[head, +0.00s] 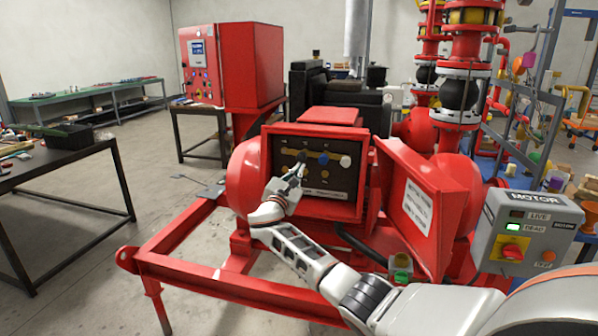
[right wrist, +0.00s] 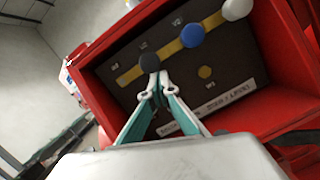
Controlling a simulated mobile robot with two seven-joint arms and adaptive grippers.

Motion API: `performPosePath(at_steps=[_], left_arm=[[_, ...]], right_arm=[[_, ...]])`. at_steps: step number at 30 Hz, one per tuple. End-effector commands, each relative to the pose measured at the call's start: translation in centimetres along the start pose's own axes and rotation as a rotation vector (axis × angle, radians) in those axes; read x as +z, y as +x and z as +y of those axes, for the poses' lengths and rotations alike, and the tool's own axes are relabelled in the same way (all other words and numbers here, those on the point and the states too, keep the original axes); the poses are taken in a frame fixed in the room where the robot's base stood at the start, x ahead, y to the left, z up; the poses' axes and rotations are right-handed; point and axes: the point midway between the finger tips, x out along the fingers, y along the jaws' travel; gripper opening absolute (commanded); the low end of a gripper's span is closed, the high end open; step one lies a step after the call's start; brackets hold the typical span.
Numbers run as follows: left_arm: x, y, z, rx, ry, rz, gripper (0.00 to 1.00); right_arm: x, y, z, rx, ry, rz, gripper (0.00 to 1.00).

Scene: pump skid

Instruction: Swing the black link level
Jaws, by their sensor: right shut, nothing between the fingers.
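The open red terminal box (head: 315,142) holds a dark panel. On it a brass-coloured strip (right wrist: 128,74) runs past a black knob (right wrist: 149,62), a blue knob (right wrist: 191,36) and a white knob (right wrist: 236,9). The blue knob (head: 323,158) and white knob (head: 345,161) also show in the head view, where the strip looks about level. Where the black-knobbed link begins and ends along the strip is unclear. My right gripper (right wrist: 158,84) is shut and empty, its tips just below the black knob; contact cannot be told. In the head view my right gripper (head: 297,170) partly hides the panel. My left gripper is out of view.
The box's red door (head: 412,205) stands open on the right. A grey MOTOR switch box (head: 528,235) shows a green lit DEAD lamp and a red rotary handle. The red skid frame (head: 185,262) lies below. A dark table (head: 75,158) stands left, with free floor between.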

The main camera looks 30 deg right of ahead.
Motion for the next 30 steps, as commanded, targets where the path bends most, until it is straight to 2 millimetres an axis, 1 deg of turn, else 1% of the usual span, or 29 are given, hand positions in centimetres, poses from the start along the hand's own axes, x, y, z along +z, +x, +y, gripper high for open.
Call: performPosePath(at_steps=[1,10,14,17,20,24,30], left_arm=[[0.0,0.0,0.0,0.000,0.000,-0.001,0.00],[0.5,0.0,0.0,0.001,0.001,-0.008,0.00],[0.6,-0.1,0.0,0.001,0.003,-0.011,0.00],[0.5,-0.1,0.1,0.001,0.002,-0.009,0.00],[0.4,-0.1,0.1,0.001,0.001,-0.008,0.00],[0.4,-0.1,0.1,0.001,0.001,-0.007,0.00],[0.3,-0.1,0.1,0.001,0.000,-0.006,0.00]], right_arm=[[0.2,0.1,0.1,0.000,0.001,-0.004,0.00],[0.3,0.1,0.1,0.000,0.002,-0.005,0.00],[0.3,-0.3,0.1,0.001,0.003,-0.005,0.00],[0.2,-1.4,0.2,0.002,0.004,-0.004,0.00],[0.1,-3.1,0.1,0.002,0.004,-0.001,0.00],[0.0,-6.1,0.1,0.001,0.004,0.001,0.00],[-0.1,-9.8,0.1,0.001,0.003,0.003,0.00]])
